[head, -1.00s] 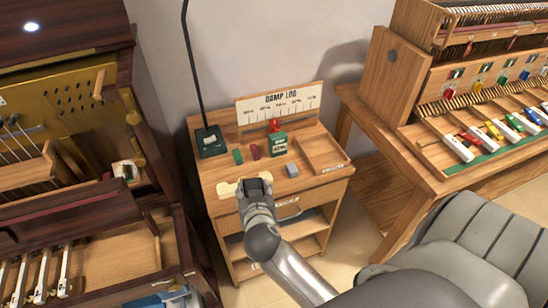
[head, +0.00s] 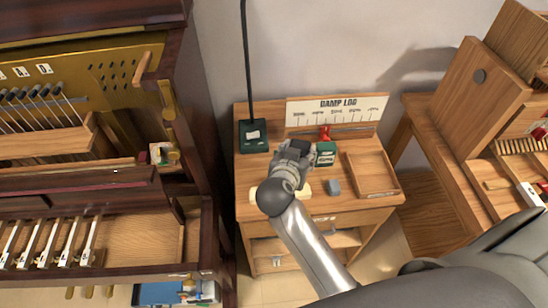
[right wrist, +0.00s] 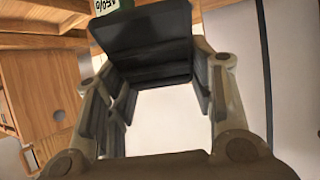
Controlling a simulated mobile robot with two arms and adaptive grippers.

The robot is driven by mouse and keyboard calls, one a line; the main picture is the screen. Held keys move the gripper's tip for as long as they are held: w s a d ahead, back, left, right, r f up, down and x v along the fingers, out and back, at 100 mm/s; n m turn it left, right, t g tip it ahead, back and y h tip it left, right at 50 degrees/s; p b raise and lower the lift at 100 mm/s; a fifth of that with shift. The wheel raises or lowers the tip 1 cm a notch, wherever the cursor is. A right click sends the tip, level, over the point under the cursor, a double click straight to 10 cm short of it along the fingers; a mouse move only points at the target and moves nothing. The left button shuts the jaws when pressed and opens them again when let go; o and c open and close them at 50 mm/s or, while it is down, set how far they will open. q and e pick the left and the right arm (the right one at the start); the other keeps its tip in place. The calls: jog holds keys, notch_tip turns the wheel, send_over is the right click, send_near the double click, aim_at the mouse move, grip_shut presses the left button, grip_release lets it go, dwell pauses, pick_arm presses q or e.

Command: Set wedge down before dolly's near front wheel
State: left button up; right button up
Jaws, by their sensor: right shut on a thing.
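My right gripper (head: 291,158) is over the small wooden table, its fingers shut on a dark charcoal thing with a flat sloping face. I take this to be the wedge (right wrist: 150,38). It sits between both fingers in the right wrist view, where the gripper (right wrist: 155,75) shows close up. The head view shows it only as a dark patch at the fingertips. I cannot make out the dolly or its wheels in either view. My left gripper is not in view.
A dark piano cabinet (head: 190,90) stands left, a wooden bench (head: 455,160) right.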

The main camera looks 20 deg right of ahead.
jog(key=w+a+f+b, duration=0.2)
jog(key=w+b, duration=0.1)
jog(key=w+a+f+b, duration=0.2)
jog(key=w+f+b, duration=0.1)
jog(key=w+a+f+b, duration=0.2)
jog(key=w+f+b, duration=0.1)
jog(key=shift+a+f+b, duration=0.1)
jog(key=shift+a+b, duration=0.3)
jog(key=shift+w+a+f, duration=0.2)
jog(key=shift+w, duration=0.05)
jog(key=shift+w+a+f+b, duration=0.1)
jog(key=shift+f+b, duration=0.15)
jog(key=shift+b, duration=0.3)
jog(key=shift+w+a+f+b, duration=0.1)
jog(key=shift+w+f+b, duration=0.05)
jog(key=shift+f+b, duration=0.2)
notch_tip(320, 180, down, 3)
jog(key=b, duration=0.2)
jog(key=shift+w+b, duration=0.1)
jog(key=shift+b, duration=0.2)
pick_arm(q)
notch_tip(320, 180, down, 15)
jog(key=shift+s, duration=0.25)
pick_arm(e)
jog(key=shift+r, duration=0.15)
